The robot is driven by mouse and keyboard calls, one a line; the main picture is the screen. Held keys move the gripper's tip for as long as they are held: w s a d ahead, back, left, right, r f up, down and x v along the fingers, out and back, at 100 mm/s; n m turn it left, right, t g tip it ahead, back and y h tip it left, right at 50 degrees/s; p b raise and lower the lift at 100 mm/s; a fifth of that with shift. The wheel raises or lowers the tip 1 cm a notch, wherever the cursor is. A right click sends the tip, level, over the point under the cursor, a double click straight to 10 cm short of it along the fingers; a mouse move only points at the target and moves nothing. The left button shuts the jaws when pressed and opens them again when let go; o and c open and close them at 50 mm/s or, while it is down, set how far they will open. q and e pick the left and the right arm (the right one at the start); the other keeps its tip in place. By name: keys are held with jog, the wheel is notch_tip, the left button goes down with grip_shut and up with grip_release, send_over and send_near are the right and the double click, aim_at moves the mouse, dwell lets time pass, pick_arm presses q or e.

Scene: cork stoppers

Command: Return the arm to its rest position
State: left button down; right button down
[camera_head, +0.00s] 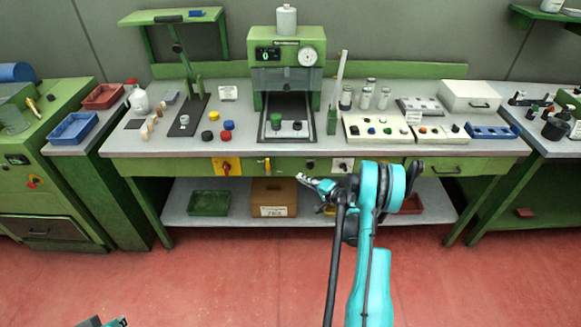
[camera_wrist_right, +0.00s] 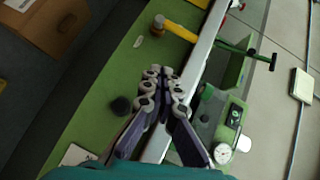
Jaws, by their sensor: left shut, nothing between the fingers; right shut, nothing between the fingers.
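My right arm reaches up from the bottom right of the head view, in front of the workbench (camera_head: 225,148). Its gripper (camera_head: 301,178) points left, below the bench's front edge and over the lower shelf. In the right wrist view the right gripper's fingertips (camera_wrist_right: 160,73) are together with nothing between them, near the green bench front. Only a small part of my left gripper (camera_head: 103,322) shows at the bottom left edge of the head view; it is shut and low over the red floor, far from the bench. Several cork stoppers (camera_head: 149,128) stand at the bench's left.
A green machine (camera_head: 286,48) stands at the back middle of the bench. A cardboard box (camera_head: 272,192) and a green tray (camera_head: 209,203) sit on the lower shelf. A yellow-handled part (camera_wrist_right: 178,29) juts from the bench front. The floor (camera_head: 220,280) in front is clear.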

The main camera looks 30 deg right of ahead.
jog(key=s+a+r+n+g, duration=0.2)
jog(key=a+r+n+g, duration=0.1)
jog(key=a+r, duration=0.6)
jog(key=s+a+r+n+g, duration=0.2)
jog(key=s+a+r+n, duration=0.1)
jog(key=a+r, duration=0.55)
jog(key=s+a+r+n+g+h, duration=0.1)
jog(key=s+a+r+n+g, duration=0.15)
jog(key=s+a, duration=0.8)
jog(key=s+a+n+h, duration=0.1)
jog(key=s+n, duration=0.1)
jog(key=s, duration=0.5)
jog(key=s+f+n+h, duration=0.1)
jog(key=s+n, duration=0.1)
jog(key=s, duration=0.5)
jog(key=shift+a+f+h, duration=0.2)
jog(key=shift+a+h, duration=0.1)
jog(key=shift+a, duration=0.05)
jog(key=shift+s+d+n+g, duration=0.1)
jog(key=shift+n+g, duration=0.15)
